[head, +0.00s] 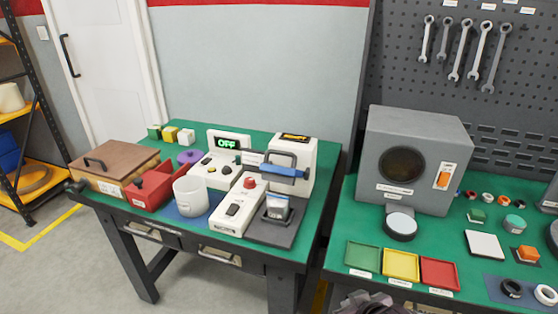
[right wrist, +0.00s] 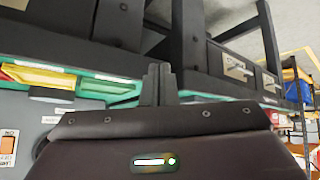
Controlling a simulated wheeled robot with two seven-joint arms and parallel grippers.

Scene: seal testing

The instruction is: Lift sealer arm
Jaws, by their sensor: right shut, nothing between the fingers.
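The sealer (head: 298,150) is a white box with an orange-lit display on the left table. Its dark sealer arm, with a blue bar (head: 285,171) and a looped handle, sticks out in front of it, roughly level. Below it a small clear-and-white item (head: 277,206) stands on a dark base plate (head: 262,231). My right gripper (head: 372,304) is partly cut off at the bottom edge, in front of the right table and well away from the sealer arm. In the right wrist view its fingers (right wrist: 159,84) are together and empty. My left gripper is not in view.
A white control box with a red button (head: 249,184), a white cup (head: 190,196), a red box (head: 151,189) and a brown-lidded box (head: 113,167) crowd the left table. The right table holds a grey machine (head: 412,155) and coloured trays (head: 401,265). A gap separates the tables.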

